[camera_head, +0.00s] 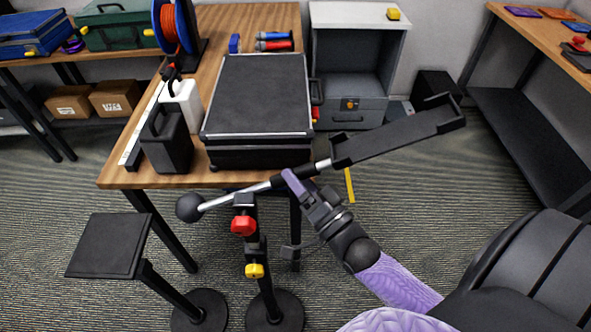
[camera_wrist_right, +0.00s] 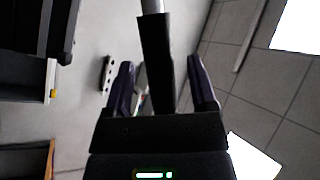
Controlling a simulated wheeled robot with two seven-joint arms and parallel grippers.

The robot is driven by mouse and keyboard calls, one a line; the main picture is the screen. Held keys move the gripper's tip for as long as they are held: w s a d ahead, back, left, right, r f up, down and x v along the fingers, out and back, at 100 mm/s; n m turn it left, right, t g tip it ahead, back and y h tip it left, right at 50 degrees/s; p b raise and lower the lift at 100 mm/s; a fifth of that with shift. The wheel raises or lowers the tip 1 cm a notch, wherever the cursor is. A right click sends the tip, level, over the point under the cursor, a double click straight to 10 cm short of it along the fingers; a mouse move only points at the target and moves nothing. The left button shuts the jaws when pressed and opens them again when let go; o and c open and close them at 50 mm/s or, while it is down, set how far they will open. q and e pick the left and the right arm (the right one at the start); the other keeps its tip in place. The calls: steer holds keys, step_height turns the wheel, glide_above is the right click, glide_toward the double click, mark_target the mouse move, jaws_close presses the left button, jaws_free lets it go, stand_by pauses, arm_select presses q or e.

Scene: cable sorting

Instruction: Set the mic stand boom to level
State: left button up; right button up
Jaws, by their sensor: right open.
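The mic stand boom (camera_head: 232,196) is a silver rod tilted in the head view. Its left end, with a dark ball (camera_head: 190,207), is low. Its right end, with a long black tray-like holder (camera_head: 400,133), is high. The stand post carries a red knob (camera_head: 243,225) and a yellow knob (camera_head: 255,270) above a round black base (camera_head: 275,312). My right gripper (camera_head: 293,182) is at the boom, right of the post. In the right wrist view the boom's dark sleeve (camera_wrist_right: 157,50) runs between the two open fingers; contact is unclear. My left gripper is out of view.
A wooden table (camera_head: 118,172) behind the stand holds a black case (camera_head: 262,90), a dark jug (camera_head: 167,140) and a cable reel (camera_head: 180,30). A second stand with a flat black plate (camera_head: 110,246) is at left. A grey cabinet (camera_head: 355,75) stands behind the holder.

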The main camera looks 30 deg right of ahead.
steer(key=shift+w+a+r, duration=0.1)
steer(key=shift+w+r, duration=0.1)
steer(key=shift+w, duration=0.45)
jaws_close()
stand_by(0.9)
